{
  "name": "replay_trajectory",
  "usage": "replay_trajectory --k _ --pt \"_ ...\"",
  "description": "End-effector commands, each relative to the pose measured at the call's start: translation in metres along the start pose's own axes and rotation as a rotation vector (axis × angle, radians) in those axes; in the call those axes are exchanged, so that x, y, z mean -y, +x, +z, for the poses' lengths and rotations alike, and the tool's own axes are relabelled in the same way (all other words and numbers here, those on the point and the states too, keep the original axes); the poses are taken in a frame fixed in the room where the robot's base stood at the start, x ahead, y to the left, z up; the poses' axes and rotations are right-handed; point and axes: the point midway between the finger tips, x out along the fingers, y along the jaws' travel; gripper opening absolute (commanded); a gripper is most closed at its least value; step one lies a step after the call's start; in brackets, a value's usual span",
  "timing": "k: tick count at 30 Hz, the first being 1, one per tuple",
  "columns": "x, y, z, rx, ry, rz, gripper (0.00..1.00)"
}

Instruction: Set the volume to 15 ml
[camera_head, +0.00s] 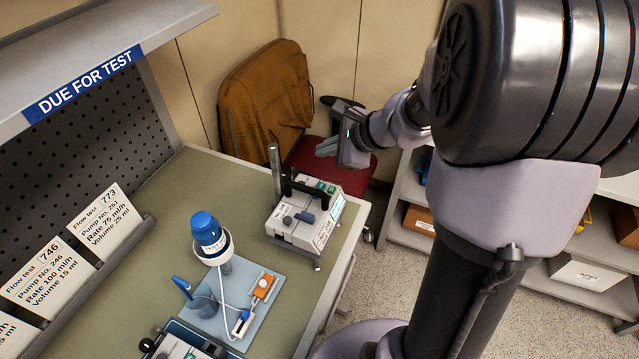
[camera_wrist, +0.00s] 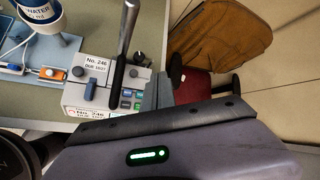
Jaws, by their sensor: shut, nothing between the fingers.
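The infusion pump (camera_head: 297,228) is a pale box with a dark handle and a grey pole, standing near the table's right edge. In the wrist view the pump (camera_wrist: 96,92) carries a "No. 246" label, a blue-grey lever and a small keypad (camera_wrist: 131,99) with green and other coloured keys. Its greenish display (camera_head: 337,207) shows edge-on in the head view, and I cannot read a value. My gripper (camera_head: 327,147) is shut and empty, raised beyond the pump near the red chair and apart from the keys. Its body fills the lower wrist view.
A card (camera_head: 48,275) reads Pump No. 246, Rate 100 ml/h, Volume 15 ml. A blue-capped water bottle (camera_head: 208,234) with tubing stands on a light-blue mat (camera_head: 262,322). A second device (camera_head: 180,345) is partly cut off. A chair (camera_head: 268,85) stands behind the table; shelves are at right.

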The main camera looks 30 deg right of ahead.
Motion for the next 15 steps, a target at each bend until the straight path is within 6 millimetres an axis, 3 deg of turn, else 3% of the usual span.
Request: replay_trajectory --k 15 --pt "-0.038 0.052 -0.038 0.000 -0.002 0.001 0.00"
